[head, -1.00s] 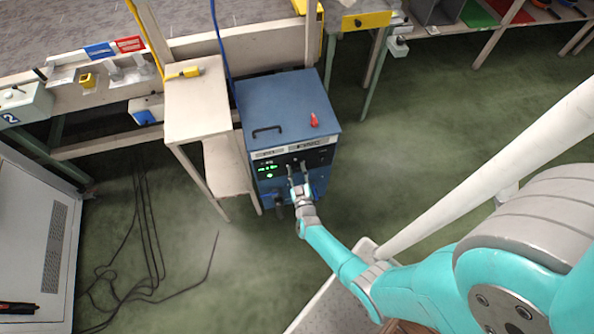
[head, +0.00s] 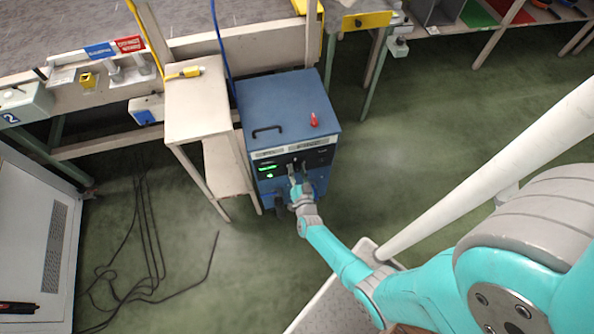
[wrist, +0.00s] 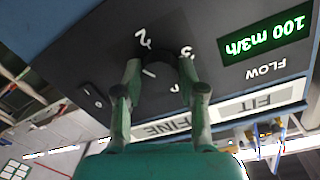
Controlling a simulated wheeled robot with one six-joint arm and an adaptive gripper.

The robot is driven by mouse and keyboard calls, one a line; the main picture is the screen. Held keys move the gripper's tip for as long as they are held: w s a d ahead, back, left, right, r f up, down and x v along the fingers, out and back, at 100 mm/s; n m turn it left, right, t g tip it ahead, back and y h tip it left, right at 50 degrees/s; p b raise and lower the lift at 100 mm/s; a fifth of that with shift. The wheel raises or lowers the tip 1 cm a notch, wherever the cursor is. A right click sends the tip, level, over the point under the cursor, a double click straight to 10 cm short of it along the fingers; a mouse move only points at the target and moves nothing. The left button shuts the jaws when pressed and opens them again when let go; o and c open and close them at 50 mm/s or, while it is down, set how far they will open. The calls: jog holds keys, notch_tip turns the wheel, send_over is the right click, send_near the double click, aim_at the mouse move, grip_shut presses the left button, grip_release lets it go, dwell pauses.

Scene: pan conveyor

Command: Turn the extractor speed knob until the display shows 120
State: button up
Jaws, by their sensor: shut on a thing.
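The extractor is a blue cabinet (head: 285,100) with a dark control panel on its front. Its display (wrist: 265,40) reads 100 m3/h in green, upside down in the wrist view, with the word FLOW beside it. In the head view the display (head: 267,169) is too small to read. The dark round knob (wrist: 158,92) lies between my fingers, with white scale marks around it on the panel. My gripper (wrist: 160,70) is shut on the knob, one finger on each side. In the head view my gripper (head: 296,178) is against the panel and hides the knob.
A pale stand (head: 196,100) with a yellow tool on top stands close at the cabinet's left. A red part (head: 314,120) and a black handle (head: 267,130) are on the cabinet top. Black cables (head: 150,240) lie on the floor at left. The green floor at right is clear.

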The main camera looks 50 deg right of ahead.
jog(key=m, duration=0.6)
jog(key=shift+r+y, duration=0.1)
jog(key=shift+y, duration=0.2)
jog(key=m, duration=0.6)
jog(key=shift+d+t+y, duration=0.1)
jog(key=shift+t+y, duration=0.2)
jog(key=o, duration=1.1)
jog(key=shift+o, duration=0.2)
jog(key=v, duration=1.2)
jog(key=shift+s, duration=0.1)
